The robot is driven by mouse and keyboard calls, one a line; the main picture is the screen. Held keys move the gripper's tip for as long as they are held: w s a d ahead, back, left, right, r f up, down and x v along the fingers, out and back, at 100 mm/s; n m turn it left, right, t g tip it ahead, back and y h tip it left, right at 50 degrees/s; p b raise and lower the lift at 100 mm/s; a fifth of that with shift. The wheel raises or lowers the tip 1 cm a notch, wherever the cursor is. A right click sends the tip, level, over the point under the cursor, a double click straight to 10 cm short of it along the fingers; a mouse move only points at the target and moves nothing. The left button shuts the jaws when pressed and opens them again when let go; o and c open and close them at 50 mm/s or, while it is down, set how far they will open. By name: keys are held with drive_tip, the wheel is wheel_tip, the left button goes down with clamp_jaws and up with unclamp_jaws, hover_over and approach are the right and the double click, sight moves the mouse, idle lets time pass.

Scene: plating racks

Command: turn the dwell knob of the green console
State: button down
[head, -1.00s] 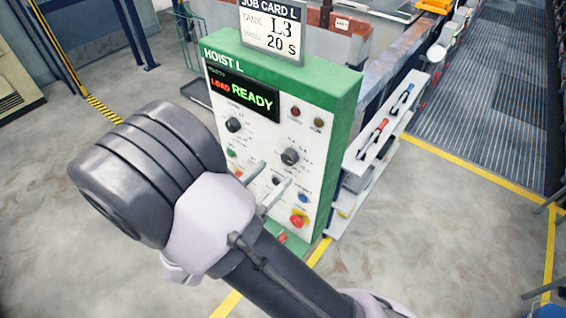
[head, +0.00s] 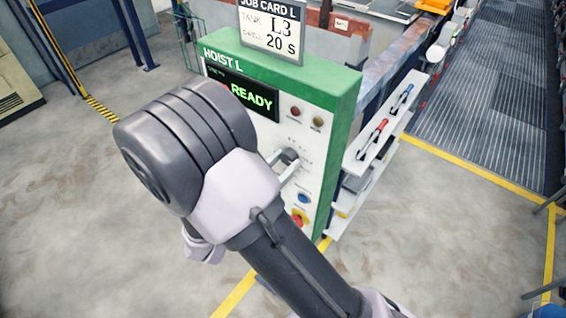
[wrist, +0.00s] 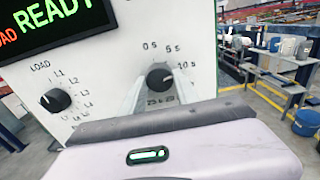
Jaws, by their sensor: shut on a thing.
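The green console (head: 346,105), labelled HOIST L, stands upright with a white front panel. Its dwell knob (wrist: 159,76), dark and round, is on the right of the panel, with 0 s, 5 s and 10 s marks visible around it; the lower marks are hidden. It also shows in the head view (head: 290,155). My gripper (wrist: 160,88) is shut on the dwell knob, its two pale fingers on either side. In the head view my gripper (head: 284,164) is partly hidden by my arm. The knob's exact pointing is hard to tell.
The job card (head: 271,30) above the console reads tank L3, 20 S. The display (head: 250,98) shows READY. The load knob (wrist: 56,100) is left of my gripper. Red and blue buttons (head: 303,198) sit below. A white shelf rack (head: 385,135) stands right of the console.

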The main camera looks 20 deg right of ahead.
drive_tip(key=shift+m, duration=0.3)
drive_tip(key=m+b, duration=0.2)
drive_tip(key=m, duration=0.1)
drive_tip(key=shift+f+m, duration=0.15)
drive_tip(key=shift+m, duration=0.25)
drive_tip(key=m+b, duration=0.3)
drive_tip(key=shift+m, duration=0.3)
drive_tip(key=m+b, duration=0.3)
drive_tip(key=m, duration=0.1)
drive_tip(key=shift+w+b, duration=0.1)
drive_tip(key=shift+b, duration=0.2)
drive_tip(key=shift+m+b, duration=1.4)
drive_tip(key=shift+m, duration=0.4)
drive_tip(key=shift+r, duration=0.25)
drive_tip(key=c, duration=0.9)
unclamp_jaws()
drive_tip(key=shift+a, duration=0.1)
